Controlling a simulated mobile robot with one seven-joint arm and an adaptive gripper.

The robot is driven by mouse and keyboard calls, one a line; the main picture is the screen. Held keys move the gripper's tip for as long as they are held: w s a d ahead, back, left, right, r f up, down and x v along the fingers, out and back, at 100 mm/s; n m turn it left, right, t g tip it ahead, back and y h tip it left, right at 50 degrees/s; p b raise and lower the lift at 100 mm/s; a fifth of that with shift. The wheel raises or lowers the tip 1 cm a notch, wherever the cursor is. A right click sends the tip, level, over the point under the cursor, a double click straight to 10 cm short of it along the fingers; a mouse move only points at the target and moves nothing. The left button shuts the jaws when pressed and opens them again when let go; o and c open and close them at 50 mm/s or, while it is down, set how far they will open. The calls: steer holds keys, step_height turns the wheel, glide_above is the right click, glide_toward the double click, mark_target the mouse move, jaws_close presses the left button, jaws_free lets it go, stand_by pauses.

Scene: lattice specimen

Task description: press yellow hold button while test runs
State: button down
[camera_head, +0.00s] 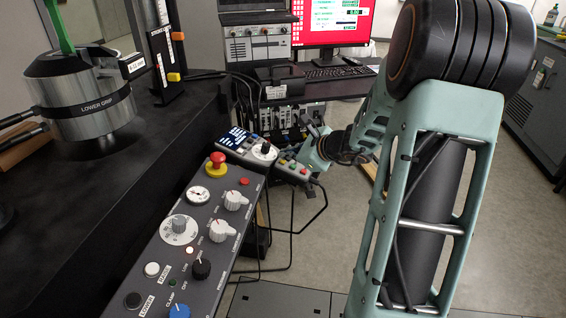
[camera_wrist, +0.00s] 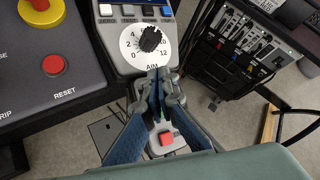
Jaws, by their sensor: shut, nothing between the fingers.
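A small grey button handset (camera_head: 293,170) sits beyond the far end of the control panel in the head view, with a row of small coloured buttons. They are too small there to single out the yellow one surely. In the wrist view the handset (camera_wrist: 180,151) lies under my fingers, with its red button (camera_wrist: 166,138) showing between them. A sliver of green shows behind the fingers, and no yellow button is visible there. My gripper (camera_wrist: 158,78) is shut and empty, its tips over the handset's upper end, just below the dial. I cannot tell whether they touch it.
A dial box marked AIM (camera_wrist: 152,42) adjoins the handset. The sloped control panel (camera_head: 205,215) carries a red-and-yellow mushroom button (camera_head: 217,163), knobs and a red reset button (camera_wrist: 54,65). Cables hang below the handset. A red monitor screen (camera_head: 336,22) stands behind.

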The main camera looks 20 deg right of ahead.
mark_target(292, 165)
steer(key=shift+a+f+b, duration=0.1)
steer(key=shift+f+b, duration=0.3)
steer(key=shift+b, duration=0.1)
stand_by(0.6)
steer(key=shift+r, duration=0.1)
steer(key=shift+d+r+p, duration=0.2)
steer(key=shift+r+p, duration=0.4)
steer(key=shift+r, duration=0.1)
steer(key=r+p, duration=0.2)
steer(key=r, duration=0.1)
steer(key=d+r+p, duration=0.1)
steer(key=r+p, duration=0.1)
steer(key=shift+s, duration=0.4)
steer(key=shift+f, duration=0.1)
